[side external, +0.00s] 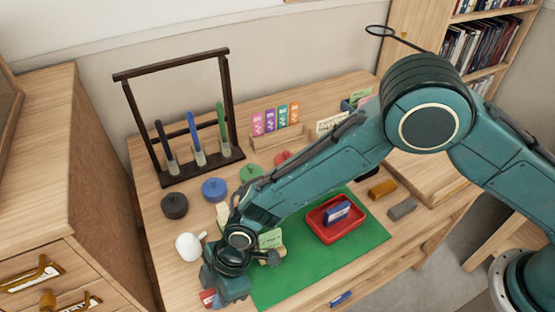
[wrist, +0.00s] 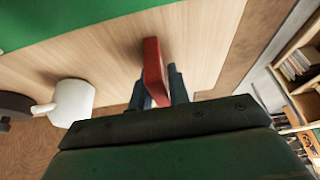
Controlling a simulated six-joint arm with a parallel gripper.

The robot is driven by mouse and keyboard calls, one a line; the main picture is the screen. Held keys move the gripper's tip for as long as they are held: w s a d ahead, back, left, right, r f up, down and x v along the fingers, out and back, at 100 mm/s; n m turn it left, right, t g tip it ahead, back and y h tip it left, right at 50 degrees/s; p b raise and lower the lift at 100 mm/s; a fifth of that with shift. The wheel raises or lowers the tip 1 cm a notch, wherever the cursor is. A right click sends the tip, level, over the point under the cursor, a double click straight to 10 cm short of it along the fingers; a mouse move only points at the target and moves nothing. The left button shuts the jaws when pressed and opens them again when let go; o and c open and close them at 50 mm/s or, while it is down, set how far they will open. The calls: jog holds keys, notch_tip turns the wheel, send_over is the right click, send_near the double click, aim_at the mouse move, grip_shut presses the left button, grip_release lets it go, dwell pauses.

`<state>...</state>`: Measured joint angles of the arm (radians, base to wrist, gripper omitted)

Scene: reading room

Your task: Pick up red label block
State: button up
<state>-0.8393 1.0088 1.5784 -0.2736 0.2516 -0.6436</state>
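The red label block (wrist: 153,68) is upright between the two fingers of my gripper (wrist: 158,92) in the wrist view. The fingers are very close to its sides; I cannot tell whether both touch it. In the side view, part of the red block (side external: 207,298) shows at the table's front left, at the left of my gripper (side external: 222,292), which points down and hides the rest. I cannot tell whether the block rests on the wood or is lifted. A blue label block (side external: 337,213) lies in the red tray (side external: 350,233).
A white mug (side external: 188,247) stands close to my gripper; it also shows in the wrist view (wrist: 73,101). The green mat (side external: 283,290) lies to the right. Another blue block (side external: 341,298) is near the front edge. A dark rack (side external: 178,73) stands behind.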

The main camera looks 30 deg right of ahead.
grip_shut()
jog(key=shift+r, duration=0.1)
notch_tip(320, 180, up, 20)
dwell(0.6)
dwell(0.5)
